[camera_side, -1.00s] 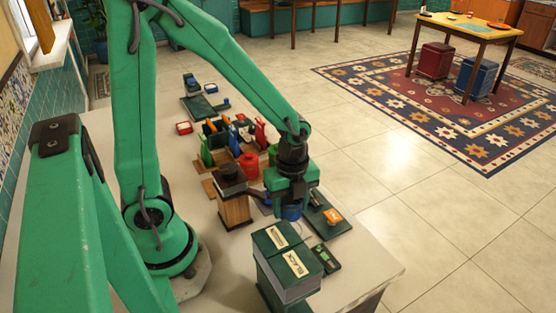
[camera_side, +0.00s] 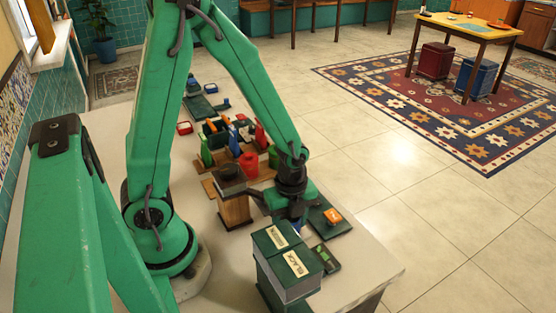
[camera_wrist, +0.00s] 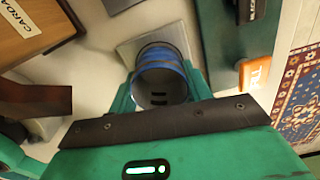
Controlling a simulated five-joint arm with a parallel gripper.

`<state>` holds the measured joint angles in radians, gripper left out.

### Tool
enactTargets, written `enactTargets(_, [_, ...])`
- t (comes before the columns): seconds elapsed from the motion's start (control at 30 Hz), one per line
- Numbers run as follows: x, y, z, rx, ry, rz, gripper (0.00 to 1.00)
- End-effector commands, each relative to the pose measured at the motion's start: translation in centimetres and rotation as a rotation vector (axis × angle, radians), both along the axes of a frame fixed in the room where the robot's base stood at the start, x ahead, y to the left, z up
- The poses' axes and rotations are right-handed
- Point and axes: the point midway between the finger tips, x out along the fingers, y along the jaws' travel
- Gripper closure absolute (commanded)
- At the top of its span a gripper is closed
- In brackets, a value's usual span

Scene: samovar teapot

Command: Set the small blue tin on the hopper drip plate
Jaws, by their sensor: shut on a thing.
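The small blue tin (camera_wrist: 174,72) is between the jaws of my gripper (camera_wrist: 160,84), which is shut on it. In the wrist view the tin's round open end faces the camera. A flat grey square plate, seemingly the drip plate (camera_wrist: 128,48), shows just behind the tin and is partly hidden by it. I cannot tell whether the tin touches it. In the side view only a sliver of blue shows under my gripper (camera_side: 295,224). The wooden hopper box (camera_side: 235,211) with a dark top stands just left of my gripper; its labelled side shows in the wrist view (camera_wrist: 50,22).
Two dark green tea boxes (camera_side: 283,268) stand close in front of my gripper. A red pot (camera_side: 249,166) and several coloured items stand behind. The table's right edge is near.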

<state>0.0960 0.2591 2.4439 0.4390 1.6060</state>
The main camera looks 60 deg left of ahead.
Motion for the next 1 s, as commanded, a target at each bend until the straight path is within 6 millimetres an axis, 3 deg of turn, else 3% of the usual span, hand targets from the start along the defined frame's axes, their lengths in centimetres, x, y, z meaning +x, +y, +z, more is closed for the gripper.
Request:
enactTargets(0.43, [0.0,0.0,-0.37,0.0,0.0,0.0,0.74])
enactTargets(0.47, [0.0,0.0,-0.36,0.0,0.0,0.0,0.47])
enactTargets(0.57, [0.01,0.0,-0.34,0.0,0.0,0.0,0.29])
enactTargets(1.0, [0.04,-0.01,-0.08,0.0,-0.002,0.0,0.29])
